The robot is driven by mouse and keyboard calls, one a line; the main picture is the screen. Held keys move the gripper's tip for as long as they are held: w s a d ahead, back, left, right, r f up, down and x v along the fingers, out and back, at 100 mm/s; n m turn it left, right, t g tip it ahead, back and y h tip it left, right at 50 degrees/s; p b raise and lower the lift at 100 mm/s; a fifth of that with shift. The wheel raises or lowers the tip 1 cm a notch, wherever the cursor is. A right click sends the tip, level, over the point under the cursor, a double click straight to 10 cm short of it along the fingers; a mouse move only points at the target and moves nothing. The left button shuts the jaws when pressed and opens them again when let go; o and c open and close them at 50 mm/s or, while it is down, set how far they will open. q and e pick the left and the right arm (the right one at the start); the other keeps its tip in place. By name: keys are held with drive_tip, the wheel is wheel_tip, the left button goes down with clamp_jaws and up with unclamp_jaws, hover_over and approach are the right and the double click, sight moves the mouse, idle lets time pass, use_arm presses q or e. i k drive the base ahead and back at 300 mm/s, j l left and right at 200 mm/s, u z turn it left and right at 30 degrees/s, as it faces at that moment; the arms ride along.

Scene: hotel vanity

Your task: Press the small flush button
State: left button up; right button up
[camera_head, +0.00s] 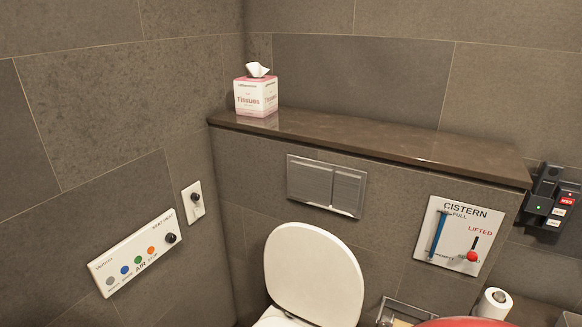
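A metal flush plate (326,186) is set in the grey tiled wall below a dark ledge, above the toilet. It has a wider left button (309,182) and a narrower small flush button (347,193) on the right. Both look flat in the frame, and nothing touches or covers them. Neither of my grippers is in view.
The raised white toilet lid (313,275) stands below the plate. A tissue box (256,95) sits on the ledge (380,142). A cistern panel (459,235) with a red-knobbed lever is at right. A button panel (139,252) is on the left wall. A red rim (470,322) shows at bottom.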

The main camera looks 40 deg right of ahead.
sight(347, 188)
drive_tip(key=z, duration=1.6)
drive_tip(key=i+l+u, duration=0.1)
drive_tip(key=l+u, duration=0.25)
drive_tip(key=i+l+u, duration=0.1)
drive_tip(key=u, duration=0.2)
drive_tip(key=l+u, duration=0.35)
